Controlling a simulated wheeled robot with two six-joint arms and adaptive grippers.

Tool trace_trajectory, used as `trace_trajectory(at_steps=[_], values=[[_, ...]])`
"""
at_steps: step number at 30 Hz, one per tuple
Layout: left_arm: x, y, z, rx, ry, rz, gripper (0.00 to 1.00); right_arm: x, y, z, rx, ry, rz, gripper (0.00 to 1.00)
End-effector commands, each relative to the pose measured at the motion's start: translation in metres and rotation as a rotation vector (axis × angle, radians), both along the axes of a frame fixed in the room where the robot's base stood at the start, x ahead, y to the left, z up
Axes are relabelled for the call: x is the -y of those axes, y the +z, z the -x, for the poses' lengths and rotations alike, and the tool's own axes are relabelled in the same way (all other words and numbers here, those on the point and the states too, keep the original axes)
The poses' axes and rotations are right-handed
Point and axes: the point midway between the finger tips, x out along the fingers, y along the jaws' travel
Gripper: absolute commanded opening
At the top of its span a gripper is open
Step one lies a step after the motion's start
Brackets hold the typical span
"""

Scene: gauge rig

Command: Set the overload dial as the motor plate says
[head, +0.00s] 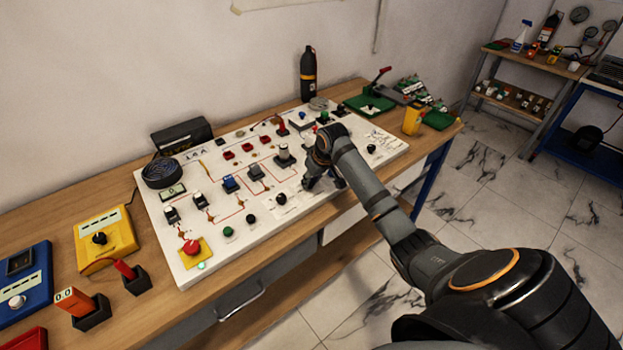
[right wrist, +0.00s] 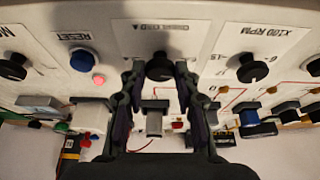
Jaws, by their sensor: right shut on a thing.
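My right gripper (head: 322,184) is at the front right part of the white panel (head: 372,134), with its fingers pointing down. In the right wrist view, its two fingers (right wrist: 159,80) stand on either side of a black dial knob (right wrist: 159,67) and are shut on it. The knob sits below a printed label that is too small to read surely. In the head view the gripper hides this dial. I cannot pick out readable motor plate text. My left gripper is not in view.
Beside the held dial are a blue RESET button (right wrist: 82,61), a pink lamp (right wrist: 99,80), a knob marked x100 RPM (right wrist: 252,68) and another black knob (right wrist: 12,67). A red emergency button (head: 190,247) is at the panel's front left. A black bottle (head: 308,75) stands behind.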

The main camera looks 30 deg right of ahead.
Motion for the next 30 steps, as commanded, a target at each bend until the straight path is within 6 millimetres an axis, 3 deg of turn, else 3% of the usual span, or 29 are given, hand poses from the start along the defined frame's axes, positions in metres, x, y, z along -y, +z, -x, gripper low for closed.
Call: trace_trajectory(at_steps=[10,21,30], values=[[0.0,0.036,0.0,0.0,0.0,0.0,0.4,-0.003,0.007,0.0,-0.002,-0.162,-0.003,0.0],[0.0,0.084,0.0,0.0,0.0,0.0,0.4,-0.006,0.006,-0.001,-0.002,-0.505,-0.002,0.0],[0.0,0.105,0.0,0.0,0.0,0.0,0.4,-0.007,0.004,-0.003,0.001,-0.791,-0.001,0.0]])
